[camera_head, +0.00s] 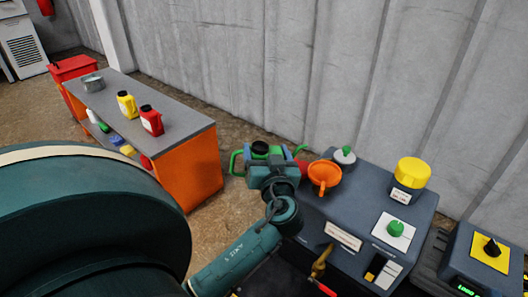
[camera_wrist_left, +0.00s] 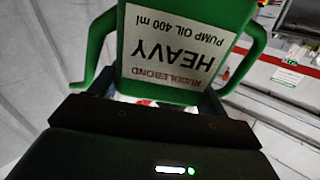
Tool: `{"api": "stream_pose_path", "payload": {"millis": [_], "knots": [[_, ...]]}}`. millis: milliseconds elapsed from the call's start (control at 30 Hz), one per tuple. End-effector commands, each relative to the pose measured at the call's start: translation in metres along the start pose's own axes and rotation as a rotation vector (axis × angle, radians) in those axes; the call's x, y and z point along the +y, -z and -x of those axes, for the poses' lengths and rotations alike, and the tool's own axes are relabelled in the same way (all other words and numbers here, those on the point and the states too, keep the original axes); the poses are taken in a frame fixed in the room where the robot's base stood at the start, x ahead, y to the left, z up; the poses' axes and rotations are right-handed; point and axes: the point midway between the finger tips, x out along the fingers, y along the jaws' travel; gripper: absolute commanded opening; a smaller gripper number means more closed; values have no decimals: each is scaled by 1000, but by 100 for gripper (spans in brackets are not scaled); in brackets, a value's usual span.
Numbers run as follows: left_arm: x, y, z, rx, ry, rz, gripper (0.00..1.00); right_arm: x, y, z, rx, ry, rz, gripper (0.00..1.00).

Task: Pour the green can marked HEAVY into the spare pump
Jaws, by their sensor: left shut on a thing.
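My left gripper (camera_head: 272,174) is shut on the green can, whose handle (camera_head: 236,163) and black top (camera_head: 260,148) show around the jaws in the head view. In the left wrist view the can (camera_wrist_left: 180,20) fills the upper middle, with a white label reading HEAVY, PUMP OIL 400 ml. The can looks about upright, just left of an orange funnel (camera_head: 324,175). The funnel sits at the left end of a dark blue-grey unit (camera_head: 313,205). I cannot read its labels to tell whether this is the spare pump. My right gripper is not in view.
The unit carries a yellow cap (camera_head: 412,172), a green knob (camera_head: 396,229) and a green-topped fitting (camera_head: 345,156). An orange bench (camera_head: 190,170) at left holds a yellow bottle (camera_head: 126,104), a red bottle (camera_head: 151,120) and a metal pot (camera_head: 93,83). A wall stands behind.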

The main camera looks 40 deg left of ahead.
Motion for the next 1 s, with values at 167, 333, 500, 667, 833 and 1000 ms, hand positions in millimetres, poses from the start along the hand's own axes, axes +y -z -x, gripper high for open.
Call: {"api": "stream_pose_path", "payload": {"millis": [167,333,500,667,833,1000], "knots": [[4,2,0,5,1,-5,39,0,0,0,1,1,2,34],[7,1,0,5,1,-12,39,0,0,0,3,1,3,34],[11,0,0,5,1,-19,39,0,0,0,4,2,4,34],[14,0,0,5,0,-24,39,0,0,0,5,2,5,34],[18,-1,0,4,0,-31,39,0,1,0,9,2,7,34],[21,-2,0,4,1,-38,39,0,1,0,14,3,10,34]]}}
